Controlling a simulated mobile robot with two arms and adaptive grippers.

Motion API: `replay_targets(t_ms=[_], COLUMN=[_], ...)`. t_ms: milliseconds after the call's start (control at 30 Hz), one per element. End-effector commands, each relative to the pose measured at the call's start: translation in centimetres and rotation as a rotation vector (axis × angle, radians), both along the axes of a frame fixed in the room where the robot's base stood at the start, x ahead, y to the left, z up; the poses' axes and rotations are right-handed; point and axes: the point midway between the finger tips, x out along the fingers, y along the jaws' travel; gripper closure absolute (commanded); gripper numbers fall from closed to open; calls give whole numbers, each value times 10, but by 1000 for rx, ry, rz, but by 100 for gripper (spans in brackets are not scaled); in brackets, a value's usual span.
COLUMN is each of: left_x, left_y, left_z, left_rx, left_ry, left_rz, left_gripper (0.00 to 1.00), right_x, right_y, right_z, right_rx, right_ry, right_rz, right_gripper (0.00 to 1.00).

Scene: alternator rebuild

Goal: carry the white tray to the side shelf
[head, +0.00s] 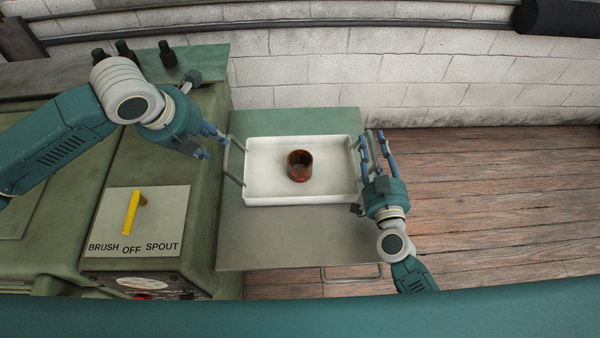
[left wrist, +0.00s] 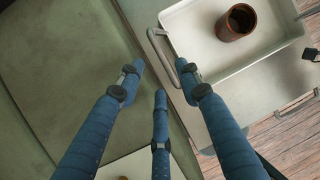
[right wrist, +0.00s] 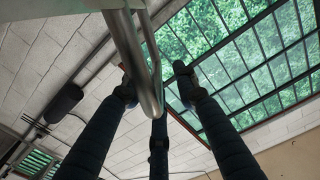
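The white tray (head: 270,190) lies flat on a grey metal surface with a green back part. A rusty brown ring-shaped part (head: 300,166) stands in it, also seen in the left wrist view (left wrist: 236,22). My left gripper (head: 208,143) is open and empty, beside the tray's left handle (head: 231,160). In the left wrist view this handle (left wrist: 160,48) is near the right finger's tip. My right gripper (head: 378,142) is at the tray's right side with its fingers spread. In the right wrist view a metal handle (right wrist: 146,70) runs between these fingers; firm contact does not show.
A green machine (head: 60,230) with a yellow lever (head: 133,211) and BRUSH, OFF and SPOUT labels stands on the left. Black knobs (head: 168,54) rise behind it. A block wall (head: 400,75) is at the back. Wooden floor (head: 480,190) lies open at right.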

Motion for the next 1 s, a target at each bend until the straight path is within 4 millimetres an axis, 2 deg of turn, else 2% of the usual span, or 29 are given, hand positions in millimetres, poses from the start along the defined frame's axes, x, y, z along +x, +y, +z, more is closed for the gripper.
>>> replay_targets(t_ms=[133,367,800,1000], left_x=[-8,-13,-13,-13], left_y=[4,5,5,5], left_z=[19,28,28,27], left_rx=[1,0,0,0], left_ry=[-2,1,1,1], left_rz=[0,-1,-1,-1], left_gripper=[65,65,65,65], right_x=[0,-9,-96,-117], right_y=[0,0,-1,-2], right_z=[0,-1,-1,0], right_rx=[0,0,-1,-1], right_ry=[0,1,4,1], right_rz=[0,0,2,1], right_gripper=[71,71,71,71])
